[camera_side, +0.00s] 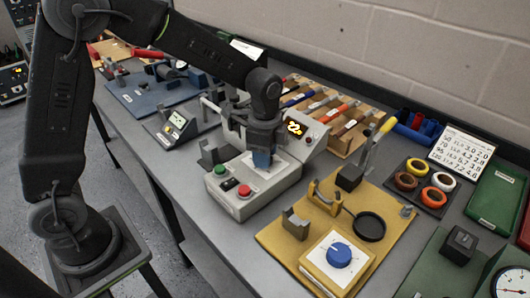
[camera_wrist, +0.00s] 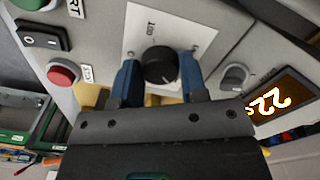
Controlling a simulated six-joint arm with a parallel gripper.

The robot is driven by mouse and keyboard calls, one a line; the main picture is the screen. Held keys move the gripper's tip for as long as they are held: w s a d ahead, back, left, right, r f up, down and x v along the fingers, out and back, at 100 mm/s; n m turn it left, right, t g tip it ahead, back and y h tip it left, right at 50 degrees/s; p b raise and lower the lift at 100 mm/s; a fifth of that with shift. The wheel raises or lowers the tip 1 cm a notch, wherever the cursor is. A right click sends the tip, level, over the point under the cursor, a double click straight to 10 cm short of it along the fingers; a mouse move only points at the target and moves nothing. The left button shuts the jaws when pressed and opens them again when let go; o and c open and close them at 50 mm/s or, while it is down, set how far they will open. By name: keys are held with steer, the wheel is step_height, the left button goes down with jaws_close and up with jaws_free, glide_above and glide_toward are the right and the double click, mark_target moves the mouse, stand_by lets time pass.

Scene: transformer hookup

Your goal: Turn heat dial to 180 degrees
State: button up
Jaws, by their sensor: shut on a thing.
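The heat dial (camera_wrist: 160,66) is a round black knob with a pale mark, on a white scale plate (camera_wrist: 178,28) with "100" printed on it. My gripper (camera_wrist: 159,74) has its blue fingers on both sides of the dial, shut on it. In the side view my gripper (camera_side: 262,160) points down at the white plate on top of the grey control box (camera_side: 248,203), and the dial is hidden behind it. The orange display (camera_wrist: 276,99) shows a number starting with 22; it also appears in the side view (camera_side: 294,128).
A small grey knob (camera_wrist: 235,77) sits beside the display. A red button (camera_wrist: 62,73) and a black rocker switch (camera_wrist: 40,41) are on the same box. A yellow board (camera_side: 285,232) with a blue knob (camera_side: 339,255) lies to the right. Bare grey bench shows in front.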

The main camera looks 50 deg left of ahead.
steer(key=o, duration=0.9)
step_height(320, 180, up, 14)
steer(key=shift+f, duration=0.1)
stand_by(0.3)
steer(key=s+a+n+t, duration=0.1)
steer(key=s+n+t, duration=0.1)
steer(key=s+n, duration=0.2)
steer(key=s+a+n+t, duration=0.1)
steer(key=s+n, duration=0.3)
steer(key=s, duration=0.5)
steer(key=s+a+n+t, duration=0.2)
steer(key=s+n, duration=0.2)
steer(key=s, duration=0.3)
steer(key=shift+s+n+t, duration=0.1)
steer(key=shift+n+t, duration=0.2)
